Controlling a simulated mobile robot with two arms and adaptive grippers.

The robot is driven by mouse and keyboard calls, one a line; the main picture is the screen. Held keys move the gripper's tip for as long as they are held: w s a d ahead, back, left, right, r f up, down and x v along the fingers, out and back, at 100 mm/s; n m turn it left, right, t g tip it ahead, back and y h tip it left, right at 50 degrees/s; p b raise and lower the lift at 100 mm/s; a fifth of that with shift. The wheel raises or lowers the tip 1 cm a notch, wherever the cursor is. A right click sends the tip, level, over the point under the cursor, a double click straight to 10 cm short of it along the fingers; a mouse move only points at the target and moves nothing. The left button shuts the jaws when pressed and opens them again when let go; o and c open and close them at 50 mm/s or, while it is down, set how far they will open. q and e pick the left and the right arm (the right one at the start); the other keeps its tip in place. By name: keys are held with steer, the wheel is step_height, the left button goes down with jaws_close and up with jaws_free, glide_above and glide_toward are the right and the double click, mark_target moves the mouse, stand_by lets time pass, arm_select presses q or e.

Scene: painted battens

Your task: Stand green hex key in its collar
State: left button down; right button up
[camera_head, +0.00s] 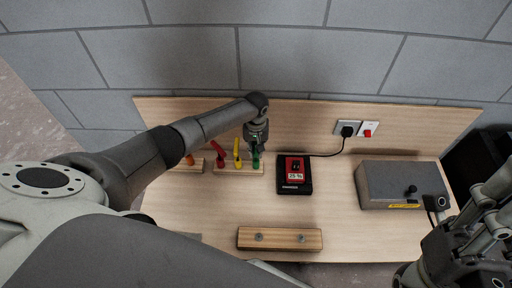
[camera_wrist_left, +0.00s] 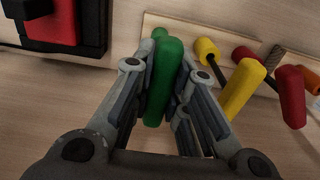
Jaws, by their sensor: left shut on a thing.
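The green hex key (camera_wrist_left: 164,85) has a thick green handle, held between the fingers of my left gripper (camera_wrist_left: 160,105) in the left wrist view. In the head view the left gripper (camera_head: 256,145) is above the right end of a pale wooden batten (camera_head: 227,171), with the green key (camera_head: 256,161) under it. A bit of green (camera_wrist_left: 159,32) shows at the handle's far end, over the batten; I cannot tell whether the key is inside its collar. My right gripper (camera_head: 478,240) is at the lower right, away from the battens; its jaw state is unclear.
A yellow key (camera_head: 237,150) and a red key (camera_head: 219,155) stand beside the green one, close to the left fingers. An orange key (camera_head: 190,159) is further left. A red-and-black device (camera_head: 295,174), a grey box (camera_head: 402,184) and a wooden block (camera_head: 280,239) are on the table.

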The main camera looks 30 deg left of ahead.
arm_select(q)
steer(key=shift+f, duration=0.2)
steer(key=c, duration=1.3)
jaws_free()
steer(key=shift+c, duration=0.2)
steer(key=shift+r, duration=0.1)
step_height(320, 180, up, 12)
steer(key=shift+f, duration=0.1)
